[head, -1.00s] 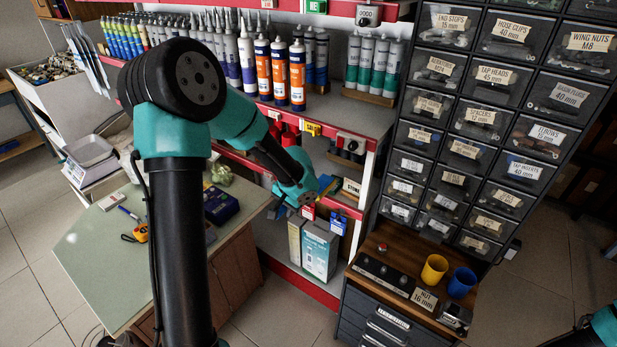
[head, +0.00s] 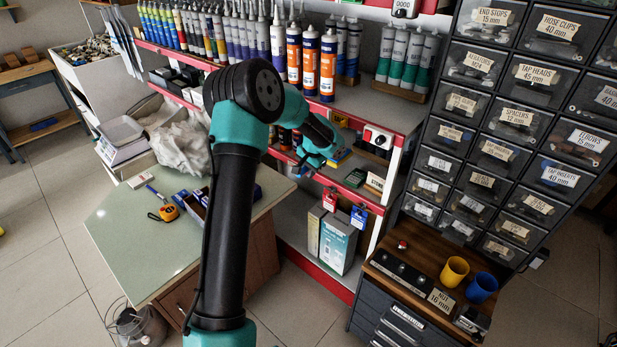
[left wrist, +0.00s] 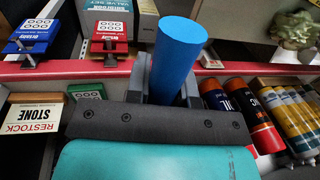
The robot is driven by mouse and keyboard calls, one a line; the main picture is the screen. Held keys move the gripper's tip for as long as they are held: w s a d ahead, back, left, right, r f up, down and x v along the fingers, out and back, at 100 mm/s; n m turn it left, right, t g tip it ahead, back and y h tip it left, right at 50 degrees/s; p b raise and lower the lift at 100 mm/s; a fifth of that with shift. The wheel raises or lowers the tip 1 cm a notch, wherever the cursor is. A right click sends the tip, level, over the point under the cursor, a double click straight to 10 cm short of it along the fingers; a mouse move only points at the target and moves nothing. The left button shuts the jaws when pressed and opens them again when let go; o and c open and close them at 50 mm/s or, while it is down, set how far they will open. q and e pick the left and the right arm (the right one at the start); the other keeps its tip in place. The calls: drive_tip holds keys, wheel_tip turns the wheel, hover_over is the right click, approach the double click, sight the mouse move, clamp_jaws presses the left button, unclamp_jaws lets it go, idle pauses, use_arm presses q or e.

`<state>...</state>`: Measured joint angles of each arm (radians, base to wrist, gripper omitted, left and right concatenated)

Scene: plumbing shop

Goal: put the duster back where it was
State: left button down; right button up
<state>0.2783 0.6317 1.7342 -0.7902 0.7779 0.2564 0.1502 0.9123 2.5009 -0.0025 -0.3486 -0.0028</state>
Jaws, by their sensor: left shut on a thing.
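My left gripper (left wrist: 165,85) is shut on a blue cylinder, which seems to be the handle of the duster (left wrist: 180,45). The fingers stand on both sides of it in the left wrist view, and the handle sticks out past them. The duster's head is not visible there. In the head view my left arm reaches over the bench to the red-edged shelf. Its wrist is at the shelf's lower level, and the fingers and duster cannot be made out clearly. My right gripper is not in view.
Shelf tags and a restock card (left wrist: 33,117) are close to the left gripper, with orange-and-dark tubes (left wrist: 250,110) on the other side. The bench (head: 135,240) bears a tape measure (head: 164,213) and a crumpled pale mass (head: 185,145). A yellow cup (head: 454,271) and blue cup (head: 481,287) stand on the cabinet.

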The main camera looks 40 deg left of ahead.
use_arm(q)
drive_tip(key=shift+w+a+f, duration=0.1)
drive_tip(key=shift+w+f, duration=0.05)
drive_tip(key=shift+f, duration=0.75)
drive_tip(key=shift+w+a+f, duration=0.1)
drive_tip(key=shift+f, duration=0.75)
drive_tip(key=c, duration=1)
unclamp_jaws()
drive_tip(key=shift+f, duration=0.1)
drive_tip(key=r, duration=0.4)
drive_tip(key=d+r, duration=0.1)
drive_tip(key=r, duration=0.3)
drive_tip(key=d+r, duration=0.1)
drive_tip(key=r, duration=0.3)
drive_tip(key=shift+d, duration=0.15)
